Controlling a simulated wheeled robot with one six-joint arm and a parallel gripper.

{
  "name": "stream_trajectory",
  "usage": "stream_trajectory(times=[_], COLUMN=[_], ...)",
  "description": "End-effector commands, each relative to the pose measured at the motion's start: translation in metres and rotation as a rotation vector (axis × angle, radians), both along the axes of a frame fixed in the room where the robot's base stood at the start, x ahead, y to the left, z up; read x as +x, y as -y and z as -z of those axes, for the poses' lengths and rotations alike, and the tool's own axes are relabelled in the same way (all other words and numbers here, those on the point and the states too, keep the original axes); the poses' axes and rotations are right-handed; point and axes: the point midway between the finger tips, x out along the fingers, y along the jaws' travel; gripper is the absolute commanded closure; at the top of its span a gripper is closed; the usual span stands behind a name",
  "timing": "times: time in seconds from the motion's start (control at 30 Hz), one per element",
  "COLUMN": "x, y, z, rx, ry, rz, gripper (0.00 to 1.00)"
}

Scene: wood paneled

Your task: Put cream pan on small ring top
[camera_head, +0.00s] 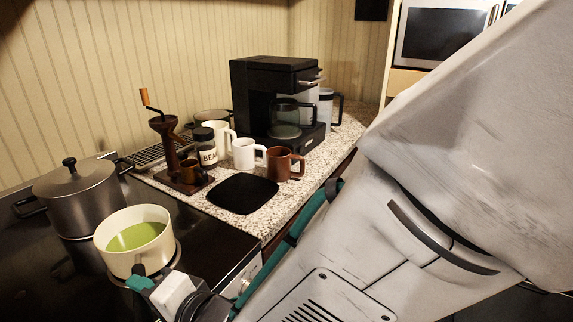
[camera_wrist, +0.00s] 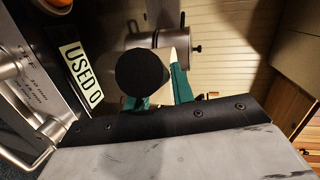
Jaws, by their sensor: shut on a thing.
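The cream pan (camera_head: 113,255), with green liquid inside, is upright over the front of the black glass cooktop (camera_head: 215,249). A pale ring outline (camera_head: 177,256) shows around its base; I cannot tell whether the pan rests on it or hangs just above. My gripper (camera_head: 141,279), with green fingers, is shut on the pan's handle at the near side. In the wrist view a dark round shape (camera_wrist: 141,74), which looks like the handle end, sits by the green fingers (camera_wrist: 160,92) and hides most of the pan.
A lidded steel pot (camera_head: 83,200) stands on the cooktop just behind the pan. To the right, the granite counter (camera_head: 262,216) holds a black square mat (camera_head: 241,193), several mugs, a jar, a grinder (camera_head: 168,150) and a coffee maker (camera_head: 270,95). Bare cooktop lies right of the pan.

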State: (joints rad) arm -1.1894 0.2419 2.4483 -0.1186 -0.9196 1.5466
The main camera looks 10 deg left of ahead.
Motion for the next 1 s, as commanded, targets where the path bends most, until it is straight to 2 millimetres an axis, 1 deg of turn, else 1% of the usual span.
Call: stream_trajectory(times=[0.27,0.3,0.37,0.4,0.57,0.6,0.63,0.9,1.0], x=[0.0002,0.0002,0.0002,0.0002,0.0001,-0.0001,-0.0001,0.0000,-0.0011], y=[-0.0005,-0.0005,-0.0004,-0.0004,-0.0002,0.0004,0.0003,0.0002,0.0031], z=[0.0040,0.0039,0.0039,0.0039,0.0043,0.0058,0.0057,0.0051,0.0039], rx=[0.002,0.003,0.002,0.002,0.001,-0.003,-0.003,-0.001,-0.001], ry=[0.001,0.002,0.001,0.001,0.000,-0.002,-0.002,0.000,0.000], rz=[0.000,0.000,0.000,0.000,0.000,0.000,0.000,0.000,-0.001], gripper=[1.00,0.70,0.54,0.50,0.50,0.45,0.37,0.36,0.36])
